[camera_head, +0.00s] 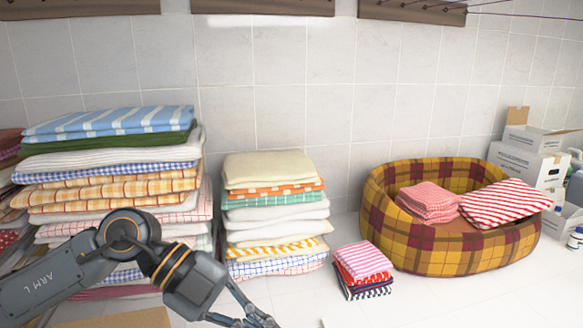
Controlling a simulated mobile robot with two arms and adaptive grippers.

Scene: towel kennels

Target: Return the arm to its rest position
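My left arm, marked "ARM L", comes in from the lower left and bends down in front of the folded towel stacks. Its gripper (250,315) is at the bottom edge of the head view, partly cut off, above the pale floor. Its fingertips do not show clearly, so I cannot tell whether it is open or holds anything. My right arm and gripper are not in view.
A tall towel stack (110,165) and a shorter one (272,210) stand against the tiled wall. A small towel pile (362,268) lies beside a plaid pet bed (455,248) holding folded cloths. Boxes (530,160) and bottles are at right. The front right floor is clear.

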